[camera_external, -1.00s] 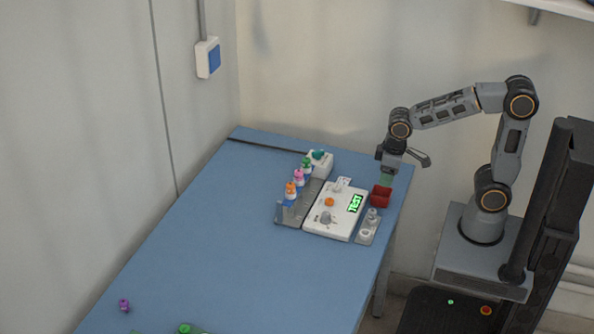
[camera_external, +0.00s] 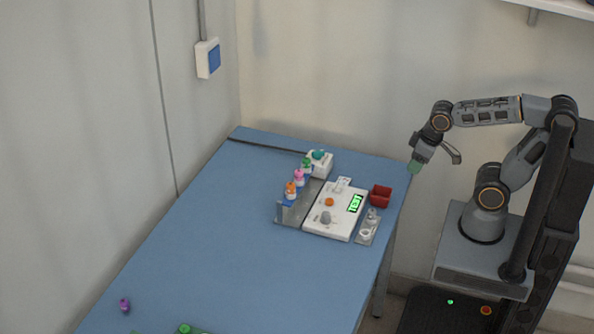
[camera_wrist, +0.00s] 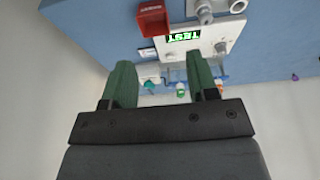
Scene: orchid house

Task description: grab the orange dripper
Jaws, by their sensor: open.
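The orange dripper (camera_external: 291,190), a small bottle with an orange cap, stands upright at the near end of a row on a grey rack (camera_external: 292,213). A pink-capped bottle (camera_external: 299,177) and a green-capped bottle (camera_external: 307,165) stand behind it. My gripper (camera_external: 414,167) hangs in the air by the table's right edge, well to the right of the dripper, pointing down. In the wrist view my gripper (camera_wrist: 158,66) has its green fingers apart with nothing held between them. An orange spot beside the right finger (camera_wrist: 218,84) looks like the dripper, partly hidden.
A white device (camera_external: 335,215) with a green "TEST" display and an orange knob lies between rack and gripper. A red bin (camera_external: 380,196), a grey holder (camera_external: 368,228) and a white box with a teal top (camera_external: 319,163) are nearby. The blue table's left middle (camera_external: 215,230) is clear.

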